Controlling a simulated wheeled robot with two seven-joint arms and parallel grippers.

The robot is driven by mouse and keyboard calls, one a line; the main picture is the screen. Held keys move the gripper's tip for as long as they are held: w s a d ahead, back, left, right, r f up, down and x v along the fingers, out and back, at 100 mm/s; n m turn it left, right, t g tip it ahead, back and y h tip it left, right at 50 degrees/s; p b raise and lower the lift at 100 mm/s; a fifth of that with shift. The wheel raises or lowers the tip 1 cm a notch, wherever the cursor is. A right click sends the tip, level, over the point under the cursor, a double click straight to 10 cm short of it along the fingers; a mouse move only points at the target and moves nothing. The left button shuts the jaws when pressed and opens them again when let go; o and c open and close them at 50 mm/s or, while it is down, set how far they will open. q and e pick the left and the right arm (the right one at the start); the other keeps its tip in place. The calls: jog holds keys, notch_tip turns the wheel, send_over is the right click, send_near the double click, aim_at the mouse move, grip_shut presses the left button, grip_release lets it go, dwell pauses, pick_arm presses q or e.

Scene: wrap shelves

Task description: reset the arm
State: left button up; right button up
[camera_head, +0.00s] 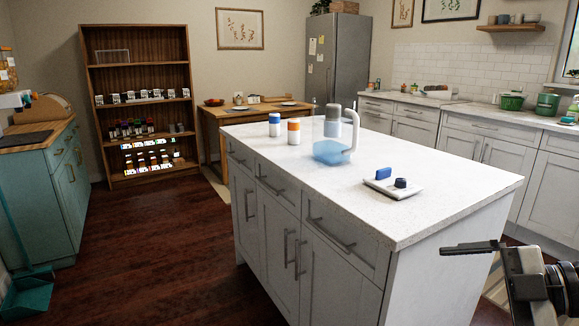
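My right gripper (462,248) is at the lower right, beside the near right corner of the white kitchen island (430,215). Its dark fingers point left and show nearly edge-on, so I cannot tell whether they are open or shut. I see nothing hanging from them. My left gripper is not in view.
On the island stand a blue-and-white jar (274,125), an orange-and-white jar (294,132), a clear blue dispenser (331,150) and a white tray (393,187) with two dark blue items. A wooden shelf (139,30) stands at the back left. The wooden floor (160,265) left of the island is clear.

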jog(key=s+a+f+m+t+h+p, duration=0.1)
jog(key=s+f+m+t+h, duration=0.2)
jog(key=f+m, duration=0.4)
jog(key=s+a+f+m+t+h+p, duration=0.1)
jog(key=a+f+m+t+h+p, duration=0.15)
jog(key=f+m+t, duration=0.35)
jog(key=s+a+f+m+g+h, duration=0.3)
jog(key=s+a+f+m+g, duration=0.2)
jog(key=a, duration=0.5)
notch_tip(320, 180, down, 3)
jog(key=s, duration=0.2)
jog(key=shift+s+a+m, duration=0.15)
jog(key=shift+s+m, duration=0.15)
jog(key=shift+m, duration=0.1)
